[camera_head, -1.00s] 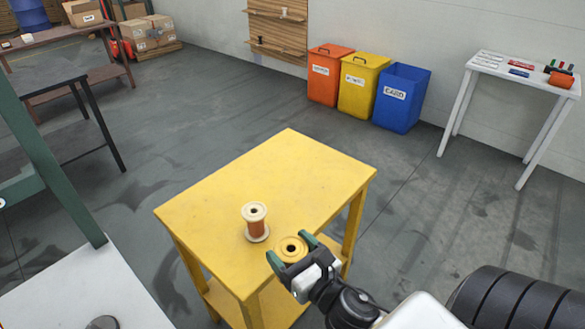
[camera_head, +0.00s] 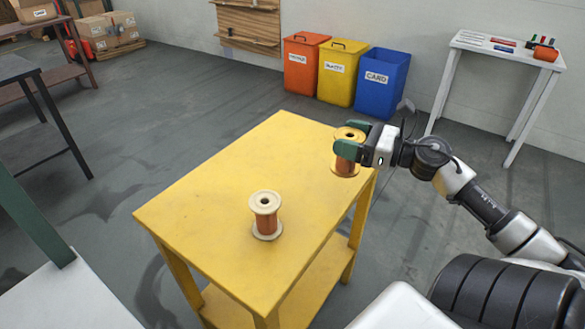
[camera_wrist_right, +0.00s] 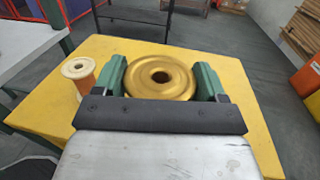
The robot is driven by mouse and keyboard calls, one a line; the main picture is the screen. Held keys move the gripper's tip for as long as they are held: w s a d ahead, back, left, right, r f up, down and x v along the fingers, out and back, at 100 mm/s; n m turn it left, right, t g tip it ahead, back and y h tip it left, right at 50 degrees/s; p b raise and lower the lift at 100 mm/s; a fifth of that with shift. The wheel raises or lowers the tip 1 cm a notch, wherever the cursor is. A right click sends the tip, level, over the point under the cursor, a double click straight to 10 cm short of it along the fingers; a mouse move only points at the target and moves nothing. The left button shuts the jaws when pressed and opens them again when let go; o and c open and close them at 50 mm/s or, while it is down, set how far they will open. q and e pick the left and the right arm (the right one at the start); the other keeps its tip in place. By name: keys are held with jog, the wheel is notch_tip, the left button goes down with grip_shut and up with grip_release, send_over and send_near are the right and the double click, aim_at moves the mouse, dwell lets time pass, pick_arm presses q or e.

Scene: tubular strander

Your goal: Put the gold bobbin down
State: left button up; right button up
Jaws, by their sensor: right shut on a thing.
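The gold bobbin (camera_head: 346,166) has gold flanges and a copper winding, and is upright in my right gripper (camera_head: 348,148). The gripper is shut on it near the right corner of the yellow table (camera_head: 215,180). I cannot tell for sure whether its base touches the tabletop. In the right wrist view the gold bobbin (camera_wrist_right: 160,76) sits between the green fingers of the right gripper (camera_wrist_right: 160,80), with yellow tabletop behind it. My left gripper is not in view.
A cream-flanged copper bobbin (camera_head: 266,215) stands upright on the table's front part; it also shows in the right wrist view (camera_wrist_right: 80,74). The rest of the tabletop is clear. Orange (camera_head: 305,63), yellow (camera_head: 340,72) and blue (camera_head: 382,82) bins stand behind. A white table (camera_head: 500,52) is at back right.

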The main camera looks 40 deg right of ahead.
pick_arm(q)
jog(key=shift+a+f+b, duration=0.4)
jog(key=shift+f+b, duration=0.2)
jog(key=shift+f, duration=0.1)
pick_arm(e)
jog(key=shift+w+a+f, duration=0.5)
jog(key=shift+w+f, duration=0.95)
jog(key=shift+f, duration=0.15)
jog(key=shift+w+a+f, duration=0.55)
jog(key=shift+w+f, duration=0.9)
jog(key=shift+f, duration=0.1)
jog(key=shift+w+a+f, duration=0.5)
jog(key=shift+w+f, duration=0.95)
jog(key=shift+f, duration=0.15)
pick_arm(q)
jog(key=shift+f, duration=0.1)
pick_arm(e)
jog(key=shift+f, duration=0.1)
jog(key=o, duration=1)
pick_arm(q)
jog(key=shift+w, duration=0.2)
pick_arm(e)
jog(key=shift+o, duration=0.2)
